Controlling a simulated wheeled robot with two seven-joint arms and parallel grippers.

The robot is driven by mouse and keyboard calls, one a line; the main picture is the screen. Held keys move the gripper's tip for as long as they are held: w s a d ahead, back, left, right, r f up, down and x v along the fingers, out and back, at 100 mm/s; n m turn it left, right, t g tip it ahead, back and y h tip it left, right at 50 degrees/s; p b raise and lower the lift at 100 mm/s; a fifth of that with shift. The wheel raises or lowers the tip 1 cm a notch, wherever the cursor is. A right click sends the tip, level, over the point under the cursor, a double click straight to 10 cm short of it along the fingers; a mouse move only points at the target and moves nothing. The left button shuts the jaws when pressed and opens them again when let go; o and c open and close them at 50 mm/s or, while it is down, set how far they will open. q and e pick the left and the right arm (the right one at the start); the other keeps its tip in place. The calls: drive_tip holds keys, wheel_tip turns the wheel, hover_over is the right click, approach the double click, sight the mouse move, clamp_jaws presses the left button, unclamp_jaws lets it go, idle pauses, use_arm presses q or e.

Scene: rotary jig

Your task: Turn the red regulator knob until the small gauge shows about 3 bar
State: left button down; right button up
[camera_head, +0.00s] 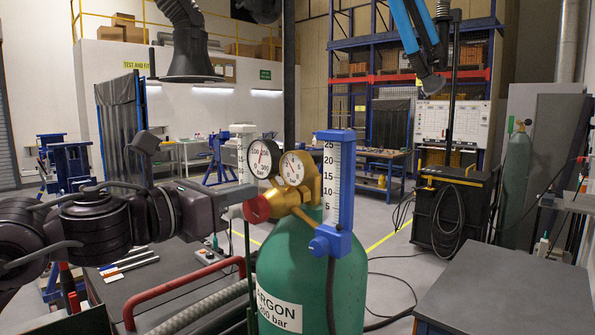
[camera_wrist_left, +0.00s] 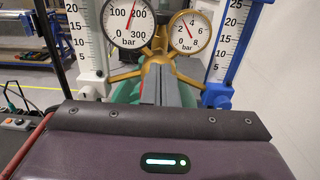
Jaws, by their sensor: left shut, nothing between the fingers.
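The red regulator knob (camera_head: 257,209) sits on the left of the brass regulator (camera_head: 300,197), on top of the green argon cylinder (camera_head: 310,270). The small gauge (camera_head: 292,168) also shows in the left wrist view (camera_wrist_left: 190,33); its needle points up and left, between 2 and 4 bar, near 3. The big gauge (camera_wrist_left: 129,24) stands left of it, its needle between 100 and 200. My left gripper (camera_head: 245,192) is shut and empty, its tips close to the knob's upper left; contact cannot be told. My right gripper is out of view.
A blue-and-white flow tube (camera_head: 341,185) stands right of the regulator, and another white one (camera_head: 242,155) at its left. A red handle rail (camera_head: 180,287) runs in front. A grey-topped cabinet (camera_head: 510,290) is at the right.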

use_arm(q)
drive_tip(key=shift+d+f+b, duration=0.1)
drive_tip(key=shift+f+b, duration=0.2)
drive_tip(key=r+b+v, duration=0.1)
drive_tip(key=b+v, duration=0.1)
drive_tip(key=v, duration=0.4)
idle(0.5)
drive_tip(key=shift+r, duration=0.1)
